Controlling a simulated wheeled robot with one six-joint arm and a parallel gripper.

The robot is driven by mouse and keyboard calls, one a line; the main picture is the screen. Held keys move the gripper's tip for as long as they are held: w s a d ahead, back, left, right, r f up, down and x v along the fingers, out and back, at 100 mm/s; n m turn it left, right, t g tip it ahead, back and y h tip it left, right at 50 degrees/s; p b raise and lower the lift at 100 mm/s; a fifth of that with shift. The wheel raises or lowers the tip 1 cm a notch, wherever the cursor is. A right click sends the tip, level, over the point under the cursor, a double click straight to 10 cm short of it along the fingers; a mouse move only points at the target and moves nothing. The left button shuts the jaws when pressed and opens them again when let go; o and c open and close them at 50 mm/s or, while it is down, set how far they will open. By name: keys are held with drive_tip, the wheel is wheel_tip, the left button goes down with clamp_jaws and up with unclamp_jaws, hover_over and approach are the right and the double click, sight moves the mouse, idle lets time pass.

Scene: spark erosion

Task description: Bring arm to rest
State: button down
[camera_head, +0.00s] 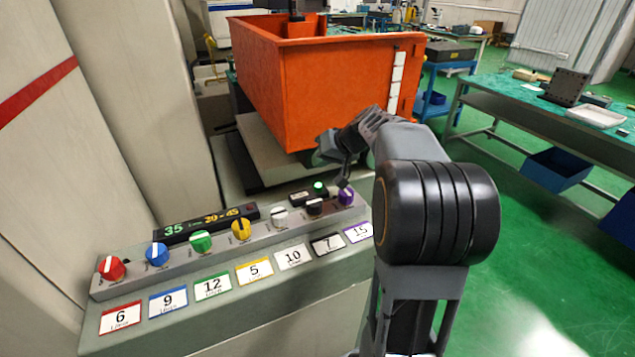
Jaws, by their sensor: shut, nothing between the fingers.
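My arm (425,205) rises from the lower right and bends over toward the right end of a grey control panel (190,262). My gripper (343,181) is small in view, shut and empty, pointing down close to the purple knob (345,196) and the black knob (314,207). I cannot tell whether it touches either knob. A green light (319,186) glows just left of it. The panel also carries red (111,267), blue (157,254), green (201,241), yellow (241,229) and white (280,217) knobs. My arm hides part of the panel's right end.
A large orange tank (300,90) stands right behind the panel, close to my forearm. A dark display (209,225) reads 35 and 30-45. Numbered labels line the panel's front. A green-topped workbench (530,105) stands at right. The green floor (545,250) there is open.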

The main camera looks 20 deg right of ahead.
drive_tip(key=shift+r, duration=0.65)
drive_tip(key=shift+s+a, duration=0.15)
drive_tip(key=shift+a, duration=0.1)
drive_tip(key=s+a+f+g+h, duration=0.1)
drive_tip(key=s+a+f, duration=0.1)
drive_tip(key=s, duration=0.5)
drive_tip(key=s+a+f+n+g+h+p, duration=0.1)
drive_tip(key=s+a+f+h, duration=0.1)
drive_tip(key=s+a, duration=0.3)
drive_tip(key=s+a+f+n+g+h+p, duration=0.1)
drive_tip(key=s+a, duration=0.3)
drive_tip(key=s, duration=0.6)
drive_tip(key=shift+s+a+f+g+h, duration=0.25)
drive_tip(key=shift+f+g+h, duration=0.15)
drive_tip(key=shift+f+h, duration=0.3)
drive_tip(key=shift+r, duration=0.1)
